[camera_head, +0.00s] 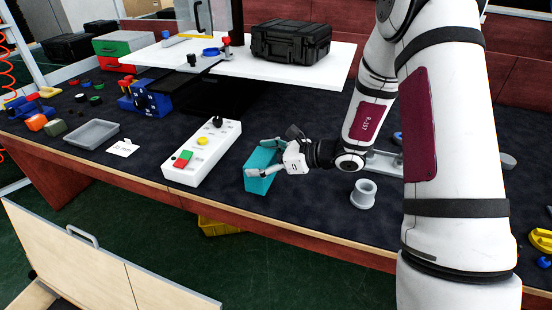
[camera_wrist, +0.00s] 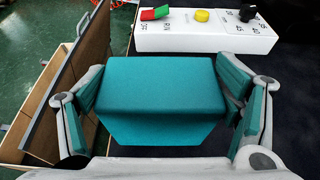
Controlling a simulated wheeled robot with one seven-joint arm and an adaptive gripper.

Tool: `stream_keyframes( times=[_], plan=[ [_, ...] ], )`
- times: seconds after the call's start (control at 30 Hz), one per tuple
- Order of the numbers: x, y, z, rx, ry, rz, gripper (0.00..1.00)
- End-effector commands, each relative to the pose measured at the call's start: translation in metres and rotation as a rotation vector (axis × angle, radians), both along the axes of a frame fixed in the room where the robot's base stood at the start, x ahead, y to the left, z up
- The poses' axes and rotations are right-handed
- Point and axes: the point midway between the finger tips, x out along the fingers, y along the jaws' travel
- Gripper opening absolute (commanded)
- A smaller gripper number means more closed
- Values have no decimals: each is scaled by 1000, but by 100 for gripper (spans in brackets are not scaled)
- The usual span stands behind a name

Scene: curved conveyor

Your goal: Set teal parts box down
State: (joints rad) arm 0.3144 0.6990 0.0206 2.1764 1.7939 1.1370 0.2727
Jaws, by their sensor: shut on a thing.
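The teal parts box (camera_head: 259,181) is at the front part of the dark workbench top (camera_head: 318,211), just right of the white control panel. My gripper (camera_head: 272,159) reaches it from the right and is shut on it, one finger on the far side and one on the near side. In the wrist view the teal box (camera_wrist: 163,88) fills the middle, between the two teal-padded fingers of my gripper (camera_wrist: 160,105). I cannot tell whether the underside of the box touches the bench top.
The white control panel (camera_head: 203,152) with buttons and a black knob stands close left of the box. A grey spool (camera_head: 363,194) stands to the right. A grey tray (camera_head: 92,134) lies further left. A white raised shelf (camera_head: 290,75) with a black case (camera_head: 291,41) is behind. The bench's front edge is near.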

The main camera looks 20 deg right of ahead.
Motion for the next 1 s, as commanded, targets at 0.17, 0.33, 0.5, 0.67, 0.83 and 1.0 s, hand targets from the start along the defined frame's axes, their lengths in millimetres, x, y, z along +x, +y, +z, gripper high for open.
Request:
stream_keyframes(
  times=[0.17,0.33,0.5,0.67,0.83,1.0],
  plan=[
    [21,-35,-4,-1,-3,-1,44],
    [31,-50,-5,0,-1,0,44],
    [36,-59,-6,0,-2,0,44],
    [36,-59,-28,2,3,1,44],
    [36,-60,-42,-1,-1,0,44],
    [36,-60,-41,0,-2,0,44]
  ],
)
